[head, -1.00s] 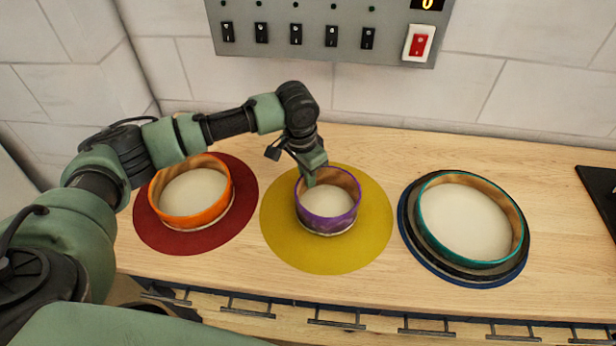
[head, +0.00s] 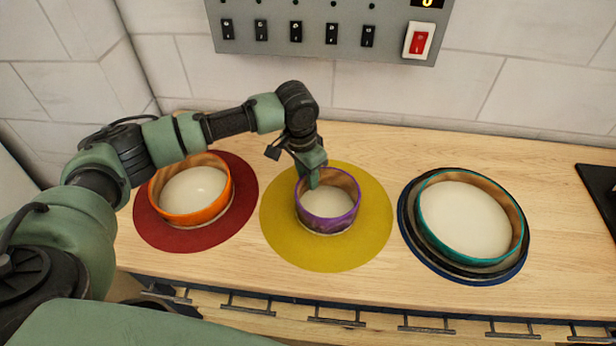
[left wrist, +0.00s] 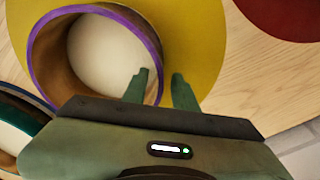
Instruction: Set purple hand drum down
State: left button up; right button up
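The purple-rimmed hand drum (head: 328,220) rests upright on the yellow round mat (head: 366,240) in the middle of the bench. It also shows in the left wrist view (left wrist: 36,72), at the upper left. My left gripper (head: 316,182) is at the drum's far rim. In the left wrist view my left gripper (left wrist: 161,78) has its fingers apart, one inside the drum's wall and one outside. A gap shows between the outer finger and the wall, so it looks open around the rim. My right gripper is not in view.
An orange drum (head: 190,218) sits on a red mat (head: 160,238) at left. A teal-rimmed drum (head: 470,259) sits on dark and blue round mats at right. A grey switch panel (head: 290,50) is on the back wall. Bare wood lies between the mats.

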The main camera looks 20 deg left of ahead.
pick_arm(q)
notch_tip(320, 180, up, 12)
jog(key=s+b, duration=0.1)
jog(key=shift+a+f+b, duration=0.25)
jog(key=shift+a+b, duration=0.1)
jog(key=shift+s, duration=0.1)
